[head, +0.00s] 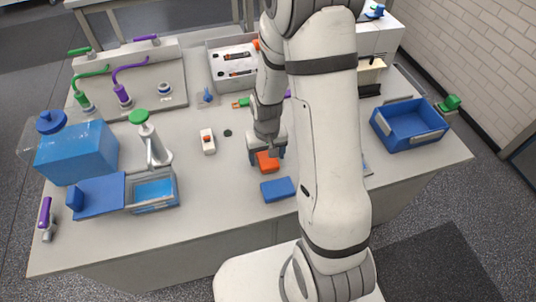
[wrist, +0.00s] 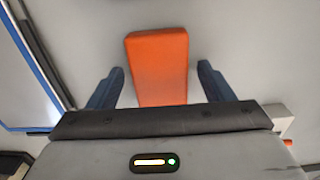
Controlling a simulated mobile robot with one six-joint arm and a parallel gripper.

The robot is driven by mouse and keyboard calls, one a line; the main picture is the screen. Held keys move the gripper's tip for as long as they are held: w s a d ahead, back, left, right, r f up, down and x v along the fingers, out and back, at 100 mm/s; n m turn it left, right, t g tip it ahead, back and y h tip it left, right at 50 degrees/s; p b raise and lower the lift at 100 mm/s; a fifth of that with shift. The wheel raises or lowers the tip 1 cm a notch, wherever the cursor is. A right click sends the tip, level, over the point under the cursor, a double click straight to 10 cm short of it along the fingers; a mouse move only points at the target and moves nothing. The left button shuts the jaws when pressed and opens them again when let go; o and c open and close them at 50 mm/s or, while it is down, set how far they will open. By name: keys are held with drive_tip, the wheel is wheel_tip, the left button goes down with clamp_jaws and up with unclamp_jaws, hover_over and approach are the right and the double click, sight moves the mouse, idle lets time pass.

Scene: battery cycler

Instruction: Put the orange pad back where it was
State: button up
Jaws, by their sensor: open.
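The orange pad (head: 267,162) lies on the table near its front middle, just behind a blue block. In the wrist view the orange pad (wrist: 158,66) is an orange oblong between my two fingers, with a gap on each side. My gripper (head: 267,152) points down over the pad. In the wrist view my gripper (wrist: 160,85) is open, its dark blue fingers apart on either side of the pad and not visibly touching it. The near end of the pad is hidden by the gripper body.
A blue block (head: 278,189) lies just in front of the pad. A blue bin (head: 410,125) stands at the right. A small white box with a red button (head: 208,141) and a blue-lidded container (head: 153,190) are to the left.

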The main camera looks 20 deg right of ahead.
sight(267, 156)
wheel_tip(267, 156, up, 12)
drive_tip(key=f, duration=0.1)
drive_tip(key=s+r+t, duration=0.2)
drive_tip(key=s+r, duration=1.1)
drive_tip(key=s, duration=0.1)
drive_tip(key=shift+d+r+t+p, duration=0.2)
drive_tip(key=shift+d+t+p, duration=0.05)
drive_tip(key=shift+t+p, duration=0.05)
idle(1.4)
